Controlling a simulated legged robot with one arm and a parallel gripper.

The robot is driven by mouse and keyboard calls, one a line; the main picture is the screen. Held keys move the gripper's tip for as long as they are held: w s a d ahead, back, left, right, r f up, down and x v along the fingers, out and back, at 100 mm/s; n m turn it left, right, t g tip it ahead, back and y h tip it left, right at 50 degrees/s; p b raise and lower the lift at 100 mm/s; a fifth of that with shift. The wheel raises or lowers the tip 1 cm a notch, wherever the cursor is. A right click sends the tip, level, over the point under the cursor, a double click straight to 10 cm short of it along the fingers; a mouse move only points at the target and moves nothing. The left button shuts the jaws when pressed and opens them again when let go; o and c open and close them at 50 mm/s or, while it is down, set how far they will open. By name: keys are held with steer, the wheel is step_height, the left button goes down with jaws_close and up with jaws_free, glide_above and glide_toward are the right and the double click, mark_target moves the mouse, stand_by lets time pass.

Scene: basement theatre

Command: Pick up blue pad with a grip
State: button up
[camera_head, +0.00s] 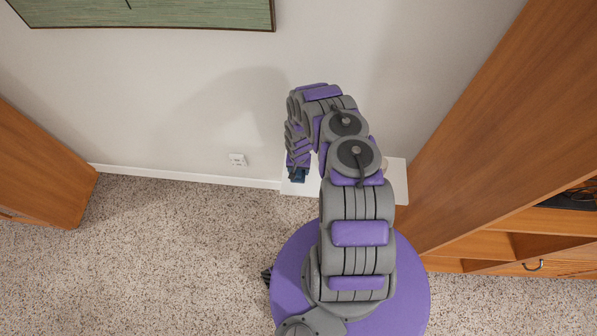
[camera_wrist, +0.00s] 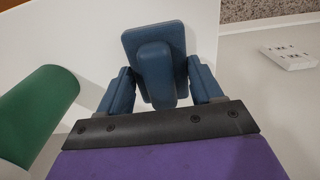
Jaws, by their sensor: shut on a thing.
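The blue pad with a grip (camera_wrist: 172,38) shows in the middle of the wrist view, a flat rounded plate with a raised grip on the side toward me. My gripper (camera_wrist: 159,72) has its two blue fingers on either side of the grip and is shut on it. The white surface (camera_wrist: 210,18) lies behind the pad; I cannot tell whether the pad touches it. In the head view my gripper (camera_head: 299,174) is over the left end of the white surface (camera_head: 397,181), and the pad is hard to make out there.
A green cylinder (camera_wrist: 38,108) lies at the left in the wrist view. A white socket plate (camera_head: 237,159) is on the wall. Wooden cabinets (camera_head: 40,165) stand left and right (camera_head: 480,130). Speckled carpet (camera_head: 150,250) is clear at the lower left.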

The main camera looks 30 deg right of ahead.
steer(key=shift+r, duration=0.45)
step_height(320, 180, up, 3)
steer(key=shift+w+f+p, duration=0.1)
steer(key=shift+f+p, duration=0.05)
steer(key=shift+p, duration=0.6)
steer(key=s+a+r, duration=0.1)
steer(key=s, duration=1.5)
steer(key=shift+a+r+b, duration=0.2)
steer(key=shift+a+b, duration=0.1)
steer(key=shift+b, duration=0.15)
